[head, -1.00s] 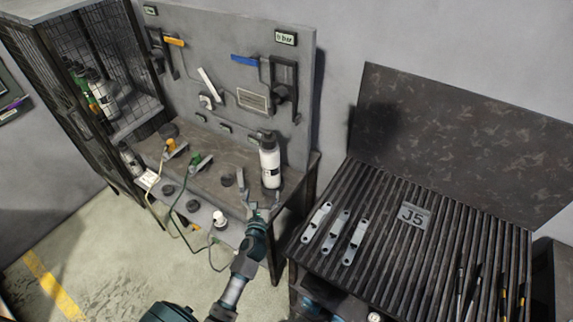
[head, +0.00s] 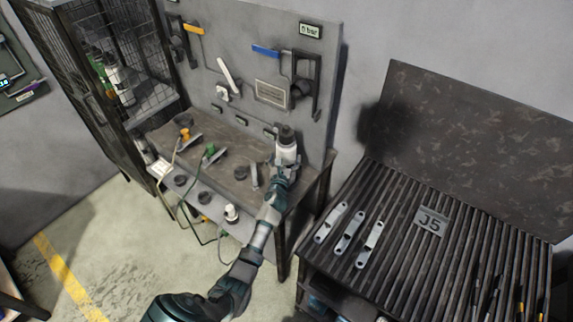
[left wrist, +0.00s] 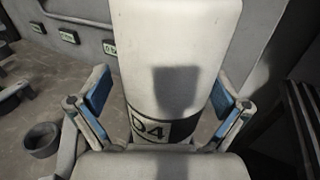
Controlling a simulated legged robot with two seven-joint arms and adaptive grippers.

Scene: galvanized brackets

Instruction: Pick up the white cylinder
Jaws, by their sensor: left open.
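The white cylinder (head: 287,149) stands upright on the workbench, near its right end. It has a dark cap in the head view. In the left wrist view the white cylinder (left wrist: 175,55) fills the middle, with a dark band and a label ending in "04" low on it. My left gripper (head: 279,172) is at the cylinder's near side and hides its lower part. In the left wrist view my left gripper (left wrist: 160,108) is open, with one blue-padded finger on each side of the cylinder. My right gripper is not in view.
The workbench (head: 225,160) has hoses and a dark cup (left wrist: 43,139) left of the cylinder. A grey tool panel (head: 240,60) rises behind it. A mesh cage (head: 140,60) stands left. A slatted table (head: 400,230) with flat metal brackets (head: 350,232) is at right.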

